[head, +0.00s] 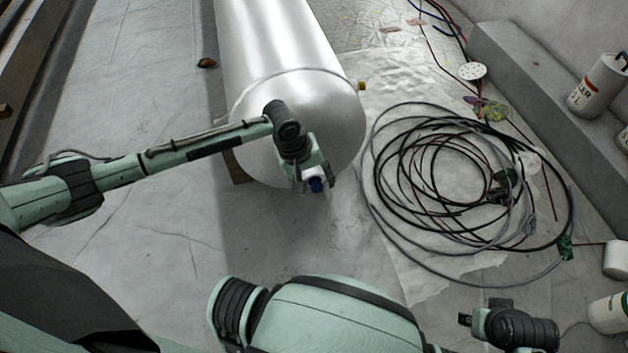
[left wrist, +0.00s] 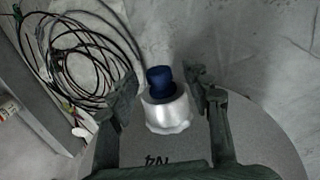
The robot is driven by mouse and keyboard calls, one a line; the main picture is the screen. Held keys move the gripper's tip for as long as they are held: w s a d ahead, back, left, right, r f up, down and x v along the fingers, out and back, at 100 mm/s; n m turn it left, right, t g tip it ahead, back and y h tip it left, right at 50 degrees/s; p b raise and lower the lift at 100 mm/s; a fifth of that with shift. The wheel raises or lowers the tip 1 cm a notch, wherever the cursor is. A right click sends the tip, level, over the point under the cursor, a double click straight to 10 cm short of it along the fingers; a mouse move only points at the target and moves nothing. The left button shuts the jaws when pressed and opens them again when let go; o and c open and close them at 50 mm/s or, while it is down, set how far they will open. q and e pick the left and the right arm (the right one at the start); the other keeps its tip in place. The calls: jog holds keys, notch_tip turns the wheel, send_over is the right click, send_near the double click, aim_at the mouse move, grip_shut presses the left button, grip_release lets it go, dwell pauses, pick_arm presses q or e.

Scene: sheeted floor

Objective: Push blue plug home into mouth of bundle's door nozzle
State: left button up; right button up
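The bundle (head: 285,50) is a large shiny silver cylinder lying on the floor; its round end face (left wrist: 250,125) carries an upside-down "N4" mark in the left wrist view. A short white nozzle (left wrist: 168,112) sticks out of that face. The blue plug (left wrist: 160,80) stands at the nozzle's mouth, its wide dark head outside; how deep it sits is hidden. In the head view the plug (head: 316,185) shows small between the fingers. My left gripper (head: 315,180) is open, with its fingers apart on both sides of the plug and not touching it. My right gripper (head: 470,320) is low at right, fingers unclear.
A coil of black and grey cable (head: 450,185) lies on the floor right of the bundle. A grey ledge (head: 540,90) with a white can (head: 598,85) runs along the right.

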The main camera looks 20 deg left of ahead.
pick_arm(q)
grip_shut()
jog(key=shift+s, duration=0.1)
jog(key=shift+s+d+r+p, duration=0.1)
jog(key=shift+s+d+p, duration=0.55)
jog(key=shift+s+p, duration=0.4)
jog(key=shift+s+d+p, duration=0.6)
jog(key=shift+s+p, duration=0.15)
jog(key=shift+p, duration=0.15)
pick_arm(e)
jog(key=r, duration=0.3)
jog(key=shift+a+r, duration=0.2)
jog(key=shift+r, duration=0.2)
